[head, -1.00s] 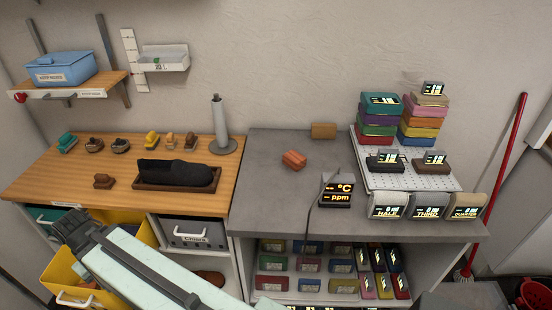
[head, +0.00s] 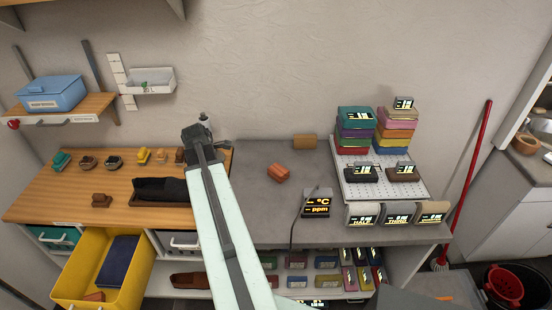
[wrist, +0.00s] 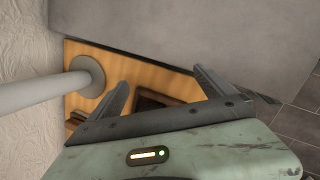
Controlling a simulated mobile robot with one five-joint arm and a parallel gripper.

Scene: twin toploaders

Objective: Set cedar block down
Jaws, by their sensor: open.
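No block carries a readable cedar label, so I cannot tell which is the cedar block. A reddish-orange block (head: 278,172) lies on the grey counter, right of my arm. A tan block (head: 304,141) stands at that counter's back edge. My gripper (head: 197,135) is raised near the bench's right end, by the grey post. In the wrist view my gripper (wrist: 160,80) is open with nothing between its fingers; the wooden top and part of a dark tray (wrist: 150,101) show beyond them.
The grey post (wrist: 35,92) stands close beside my gripper on a round base (wrist: 88,76). A white pegboard stand (head: 375,185) with stacked coloured boxes is on the right of the counter. A yellow drawer (head: 75,283) is pulled out below the bench. The counter's middle is mostly clear.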

